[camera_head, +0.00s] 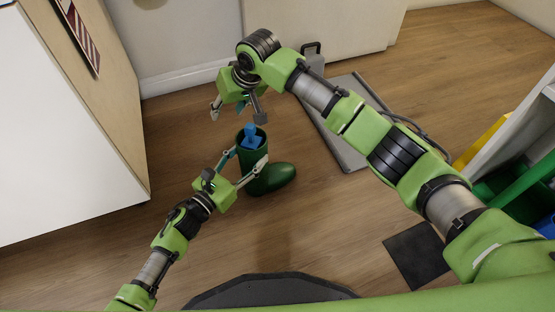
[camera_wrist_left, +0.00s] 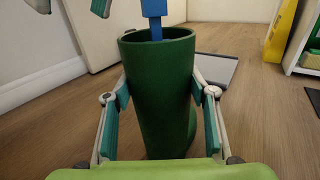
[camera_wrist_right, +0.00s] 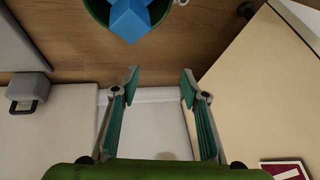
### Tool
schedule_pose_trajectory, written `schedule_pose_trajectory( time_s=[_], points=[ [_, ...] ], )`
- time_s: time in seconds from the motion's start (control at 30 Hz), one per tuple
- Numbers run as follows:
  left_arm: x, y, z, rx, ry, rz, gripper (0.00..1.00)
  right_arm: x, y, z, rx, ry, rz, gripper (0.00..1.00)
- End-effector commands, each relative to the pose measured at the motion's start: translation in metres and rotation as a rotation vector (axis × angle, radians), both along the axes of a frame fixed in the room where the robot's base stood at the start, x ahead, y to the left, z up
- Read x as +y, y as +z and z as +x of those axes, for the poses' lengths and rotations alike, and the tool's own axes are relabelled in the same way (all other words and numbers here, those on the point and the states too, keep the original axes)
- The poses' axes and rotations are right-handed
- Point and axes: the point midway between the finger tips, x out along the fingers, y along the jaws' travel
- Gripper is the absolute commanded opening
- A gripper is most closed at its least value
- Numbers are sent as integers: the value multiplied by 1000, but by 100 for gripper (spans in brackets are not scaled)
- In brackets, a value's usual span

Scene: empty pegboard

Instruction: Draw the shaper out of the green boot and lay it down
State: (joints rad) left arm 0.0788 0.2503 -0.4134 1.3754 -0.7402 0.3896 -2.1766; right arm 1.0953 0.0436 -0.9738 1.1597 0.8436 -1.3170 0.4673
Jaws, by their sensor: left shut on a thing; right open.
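The dark green boot (camera_head: 268,180) stands upright on the wooden floor, its toe to the right. Its shaft fills the middle of the left wrist view (camera_wrist_left: 160,95). The blue shaper (camera_head: 251,136) sits in the boot's opening with its top sticking out; its lower part is hidden inside. It also shows in the right wrist view (camera_wrist_right: 130,17). My left gripper (camera_head: 246,163) is shut on the boot's shaft, one finger on each side. My right gripper (camera_head: 238,112) is open and empty, above and slightly behind the boot, apart from the shaper.
A grey flat platform with a handle (camera_head: 342,115) lies behind and right of the boot. A white and wooden cabinet (camera_head: 110,90) stands at the left. Shelving with green and yellow items (camera_head: 510,170) is at the right. Floor right of the boot is clear.

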Motion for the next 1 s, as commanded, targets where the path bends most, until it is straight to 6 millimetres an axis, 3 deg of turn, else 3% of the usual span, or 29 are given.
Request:
schedule_pose_trajectory(
  time_s=[0.03,0.2,0.37,0.53,0.73,0.9,1.0],
  points=[
    [0,0,0,0,0,1,13,2,-12,2,-36,-26,57,41],
    [0,0,0,0,0,1,13,-1,-25,14,-195,-125,237,41],
    [0,0,0,0,0,2,13,-21,-23,16,-359,-213,389,41],
    [0,0,0,0,0,2,13,-57,-9,5,-547,-285,519,41],
    [0,0,0,0,0,2,13,-99,7,-38,-770,-279,587,41],
    [0,-1,0,0,0,2,13,-115,9,-93,-926,-174,550,41],
    [0,-1,0,0,0,2,13,-118,0,-121,-979,-107,501,41]
  ],
)
